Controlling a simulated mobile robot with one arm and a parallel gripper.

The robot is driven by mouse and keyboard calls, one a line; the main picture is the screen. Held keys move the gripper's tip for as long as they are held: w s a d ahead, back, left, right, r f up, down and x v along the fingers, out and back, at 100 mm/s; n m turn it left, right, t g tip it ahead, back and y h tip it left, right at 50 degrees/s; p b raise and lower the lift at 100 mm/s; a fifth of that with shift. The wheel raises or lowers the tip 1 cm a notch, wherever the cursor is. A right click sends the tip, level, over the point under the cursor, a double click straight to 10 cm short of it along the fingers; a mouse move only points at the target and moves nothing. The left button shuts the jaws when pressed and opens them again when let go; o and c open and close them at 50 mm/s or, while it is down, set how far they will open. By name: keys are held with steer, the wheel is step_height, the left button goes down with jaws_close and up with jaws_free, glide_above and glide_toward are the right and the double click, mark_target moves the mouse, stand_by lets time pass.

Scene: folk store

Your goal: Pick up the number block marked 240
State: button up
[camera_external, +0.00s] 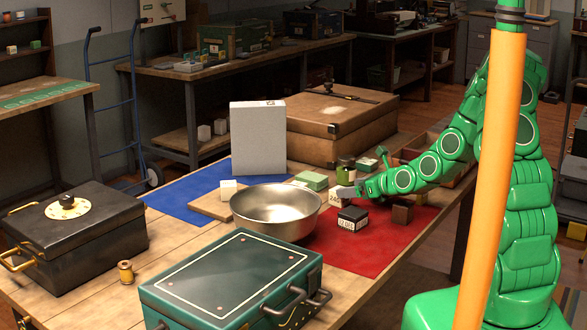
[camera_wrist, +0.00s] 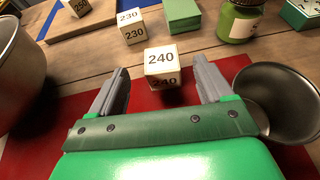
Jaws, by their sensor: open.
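The number block marked 240 (camera_wrist: 164,64) is a white cube with dark digits, seen in the wrist view on the red cloth near its edge. My gripper (camera_wrist: 162,80) is open, one grey finger on each side of the view. The block shows between the fingertips and slightly beyond them, with gaps on both sides.
A block marked 230 (camera_wrist: 132,27) and one marked 250 (camera_wrist: 77,6) stand farther back. A metal bowl (camera_external: 276,212) is at left, a grey metal cup (camera_wrist: 290,98) at right. A dark labelled block (camera_external: 352,219) sits nearby.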

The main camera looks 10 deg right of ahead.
steer(key=shift+w+d+f, duration=0.1)
steer(key=shift+f, duration=0.25)
steer(key=shift+x, duration=3.75)
steer(key=shift+f, duration=0.1)
steer(key=c, duration=1)
steer(key=shift+c, duration=0.2)
